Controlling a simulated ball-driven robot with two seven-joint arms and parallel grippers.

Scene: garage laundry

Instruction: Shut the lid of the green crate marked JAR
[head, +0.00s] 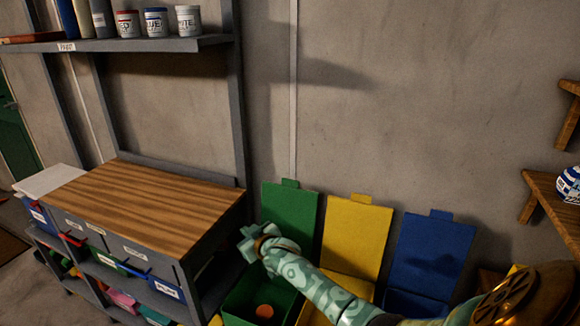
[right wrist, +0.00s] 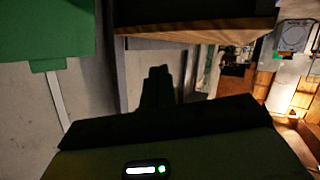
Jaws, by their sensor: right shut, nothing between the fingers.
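The green crate (head: 236,304) stands on the floor at the lower middle of the head view, partly cut off by the bottom edge. Its green lid (head: 291,215) stands open and upright against the wall, with a tab on its top edge. A marking reading JAR is not visible. My right gripper (head: 249,240) is shut and empty, just left of the lid and above the crate. In the right wrist view the dark gripper (right wrist: 158,88) is at the centre and the green lid (right wrist: 45,30) is at upper left, tab downward. My left gripper is not in view.
An orange round thing (head: 264,311) lies inside the green crate. Yellow (head: 355,235) and blue (head: 431,250) lids stand open to the right. A wood-topped bench (head: 140,205) with labelled bins is close on the left. A wooden shelf (head: 553,205) is at far right.

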